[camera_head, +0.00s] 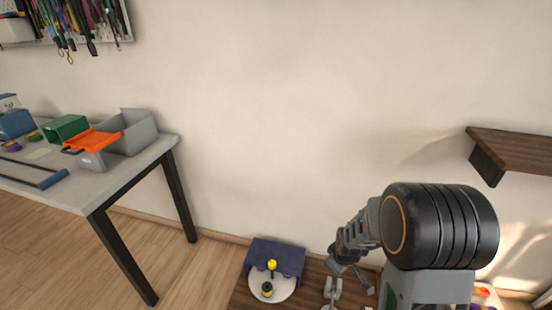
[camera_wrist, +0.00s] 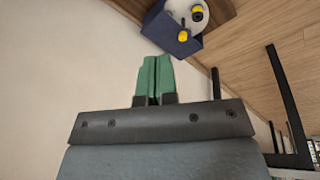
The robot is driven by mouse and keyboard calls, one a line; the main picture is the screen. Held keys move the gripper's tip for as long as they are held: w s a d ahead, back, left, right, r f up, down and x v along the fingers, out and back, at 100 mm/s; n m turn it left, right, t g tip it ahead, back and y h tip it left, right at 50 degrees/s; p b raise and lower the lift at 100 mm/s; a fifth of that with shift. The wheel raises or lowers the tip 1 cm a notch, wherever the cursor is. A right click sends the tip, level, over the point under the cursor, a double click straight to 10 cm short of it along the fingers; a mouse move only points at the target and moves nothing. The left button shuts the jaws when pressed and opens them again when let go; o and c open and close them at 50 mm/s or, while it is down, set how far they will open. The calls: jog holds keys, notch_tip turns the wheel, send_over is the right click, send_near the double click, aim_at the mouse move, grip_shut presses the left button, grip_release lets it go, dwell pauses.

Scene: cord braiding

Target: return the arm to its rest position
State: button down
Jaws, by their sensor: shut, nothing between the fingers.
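My gripper (camera_wrist: 156,66) shows in the wrist view with its two green fingers side by side, pressed together and empty. It is clear of everything, in the air with pale wall behind it. In the head view my arm (camera_head: 440,226) rises at the lower right in front of the low wooden surface. My gripper's fingers cannot be made out there.
A navy box (camera_head: 290,257) with a white disc (camera_head: 284,287) and yellow-topped pieces stands on a low wooden surface (camera_head: 245,290). A grey table (camera_head: 150,154) with bins is at left. A wooden shelf (camera_head: 515,146) juts out at right. The wall between is bare.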

jog(key=s+a+r+m+p, duration=0.1)
jog(key=s+r+p, duration=0.3)
jog(key=r, duration=0.8)
jog(key=s+a+r+m+p, duration=0.1)
jog(key=s+r+m+p, duration=0.3)
jog(key=r, duration=0.7)
jog(key=s+a+r+m+t+p, duration=0.1)
jog(key=s+r+p, duration=0.3)
jog(key=r, duration=0.8)
jog(key=shift+r+m+p, duration=0.35)
jog(key=shift+m+p, duration=0.3)
jog(key=shift+m, duration=0.05)
